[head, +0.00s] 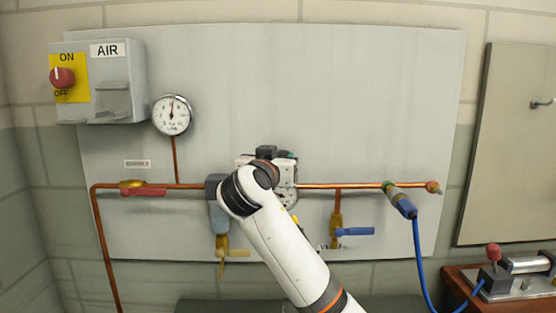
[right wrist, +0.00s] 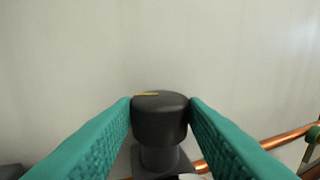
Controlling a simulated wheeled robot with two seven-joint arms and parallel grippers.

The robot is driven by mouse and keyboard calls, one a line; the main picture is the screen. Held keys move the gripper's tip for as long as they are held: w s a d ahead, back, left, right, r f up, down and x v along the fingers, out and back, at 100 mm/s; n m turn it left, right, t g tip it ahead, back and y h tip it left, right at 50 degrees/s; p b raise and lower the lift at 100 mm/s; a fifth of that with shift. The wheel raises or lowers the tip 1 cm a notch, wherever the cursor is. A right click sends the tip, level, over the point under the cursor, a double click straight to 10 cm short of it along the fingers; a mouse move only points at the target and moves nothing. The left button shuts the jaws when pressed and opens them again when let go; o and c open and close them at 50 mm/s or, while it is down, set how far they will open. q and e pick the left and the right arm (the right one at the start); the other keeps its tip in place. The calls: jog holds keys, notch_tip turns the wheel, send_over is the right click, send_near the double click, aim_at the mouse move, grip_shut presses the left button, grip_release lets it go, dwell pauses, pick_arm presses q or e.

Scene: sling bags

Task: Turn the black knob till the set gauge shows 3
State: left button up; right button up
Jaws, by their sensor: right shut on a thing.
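The black knob (right wrist: 160,122) stands upright in the right wrist view, with a yellow mark on its top rim and a dark neck below. My right gripper (right wrist: 160,104) is shut on it, one teal finger pad against each side. In the head view my right arm covers most of the regulator (head: 285,172) in the middle of the board, so the knob and any dial there cannot be read. A round white gauge (head: 172,115) hangs on the left of the board, its needle pointing about straight up. My left gripper is not in view.
A copper pipe (head: 330,186) runs across the grey board (head: 385,90). It carries a red-handled valve (head: 143,191), a blue-handled valve (head: 355,231) and a blue hose (head: 417,262). An AIR switch box (head: 118,75) is upper left. The board above the regulator is clear.

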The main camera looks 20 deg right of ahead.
jog(key=o, duration=0.7)
jog(key=shift+w+d+f, duration=0.1)
jog(key=shift+w, duration=0.1)
jog(key=b+v, duration=0.2)
jog(key=v, duration=1)
